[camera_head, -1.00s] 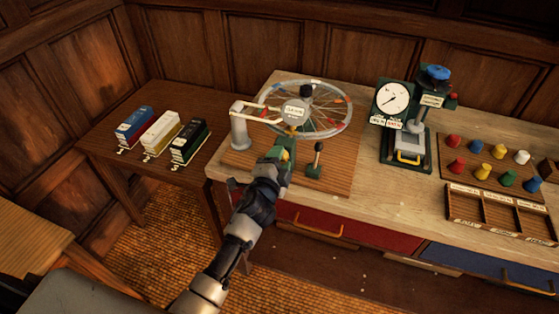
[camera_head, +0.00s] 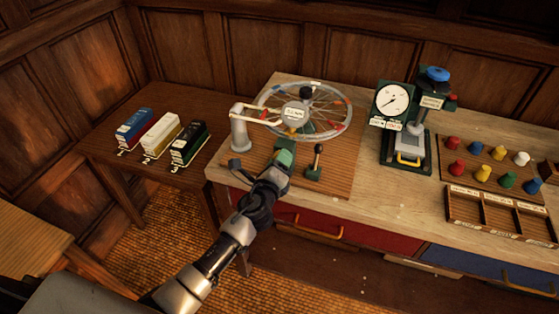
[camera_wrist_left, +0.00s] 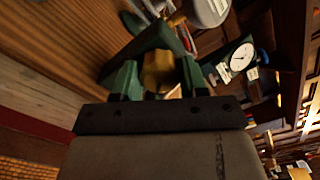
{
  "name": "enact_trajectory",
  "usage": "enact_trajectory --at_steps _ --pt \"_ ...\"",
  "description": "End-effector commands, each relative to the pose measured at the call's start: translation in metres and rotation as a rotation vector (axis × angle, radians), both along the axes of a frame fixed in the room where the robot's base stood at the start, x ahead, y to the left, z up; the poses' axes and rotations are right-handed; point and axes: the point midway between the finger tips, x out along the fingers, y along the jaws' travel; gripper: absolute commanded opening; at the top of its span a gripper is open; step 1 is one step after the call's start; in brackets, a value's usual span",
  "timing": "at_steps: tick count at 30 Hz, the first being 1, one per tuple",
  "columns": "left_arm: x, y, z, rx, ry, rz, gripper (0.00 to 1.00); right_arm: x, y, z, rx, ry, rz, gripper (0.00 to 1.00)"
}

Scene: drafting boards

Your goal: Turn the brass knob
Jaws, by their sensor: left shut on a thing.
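The brass knob (camera_wrist_left: 158,72) shows in the left wrist view between the two green fingers of my left gripper (camera_wrist_left: 156,78), in front of a dark green block. In the head view my left gripper (camera_head: 284,157) is at the front of the wheel stand, its fingers shut around the knob. The knob is hidden there behind the gripper. A spoked wheel (camera_head: 345,122) with coloured marks and a white label at its hub stands just behind. My right gripper is not in view.
A small black-knobbed lever (camera_head: 318,150) stands close to the right of my gripper. A grey post with a pale arm (camera_head: 239,130) is at its left. A dial gauge (camera_head: 393,100) and coloured pegs (camera_head: 497,152) are farther right. Three small blocks (camera_head: 160,135) sit on the side table.

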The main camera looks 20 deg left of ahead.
Motion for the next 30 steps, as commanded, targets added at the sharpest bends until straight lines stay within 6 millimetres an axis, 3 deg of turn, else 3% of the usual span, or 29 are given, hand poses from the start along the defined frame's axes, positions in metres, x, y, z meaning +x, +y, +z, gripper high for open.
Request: enact_trajectory --at_steps 15,30 --pt "0.000 0.001 -0.001 0.472 -0.013 -0.001 0.20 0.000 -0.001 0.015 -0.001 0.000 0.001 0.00" --pt "-0.001 0.001 -0.002 0.710 -0.020 -0.002 0.20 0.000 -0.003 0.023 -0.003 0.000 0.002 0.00"
